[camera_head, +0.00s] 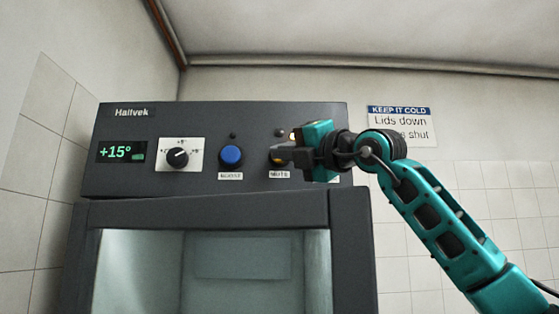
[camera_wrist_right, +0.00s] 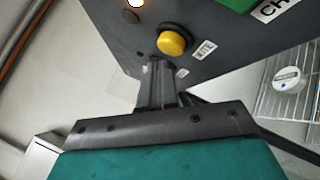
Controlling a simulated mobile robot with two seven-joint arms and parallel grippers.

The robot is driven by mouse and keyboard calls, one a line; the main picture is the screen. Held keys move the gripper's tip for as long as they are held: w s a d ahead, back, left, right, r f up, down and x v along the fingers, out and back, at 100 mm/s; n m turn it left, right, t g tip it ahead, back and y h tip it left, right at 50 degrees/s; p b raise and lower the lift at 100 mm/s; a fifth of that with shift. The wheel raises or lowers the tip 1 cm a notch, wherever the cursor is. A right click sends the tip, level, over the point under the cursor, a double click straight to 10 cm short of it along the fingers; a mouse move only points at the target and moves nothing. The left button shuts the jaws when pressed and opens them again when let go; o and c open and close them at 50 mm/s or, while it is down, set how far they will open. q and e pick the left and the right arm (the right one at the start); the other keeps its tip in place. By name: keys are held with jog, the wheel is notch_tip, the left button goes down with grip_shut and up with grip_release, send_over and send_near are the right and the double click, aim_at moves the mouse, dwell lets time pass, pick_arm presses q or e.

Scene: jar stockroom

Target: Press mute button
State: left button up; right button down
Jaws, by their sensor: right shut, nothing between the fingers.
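The mute button is a round yellow knob in a dark collar, clear in the right wrist view (camera_wrist_right: 171,42) beside its white MUTE label (camera_wrist_right: 203,49). My right gripper is shut and empty. In the right wrist view its fingertips (camera_wrist_right: 160,66) are just short of the button in the picture; I cannot tell whether they touch it. My left gripper is not in view.
The dark panel (camera_head: 215,115) also carries a blue button (camera_head: 231,157), a dial (camera_head: 178,155) and a green +15° display (camera_head: 121,152). A glass door (camera_head: 210,270) is below. A wire shelf (camera_wrist_right: 285,105) shows right.

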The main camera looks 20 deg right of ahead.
jog(key=shift+s, duration=0.25)
jog(key=s+b, duration=0.1)
jog(key=s+a+b, duration=0.1)
jog(key=s, duration=0.1)
jog(key=s+b, duration=0.1)
jog(key=b, duration=0.1)
jog(key=shift+s+a, duration=0.25)
jog(key=shift+s, duration=0.15)
dwell(0.8)
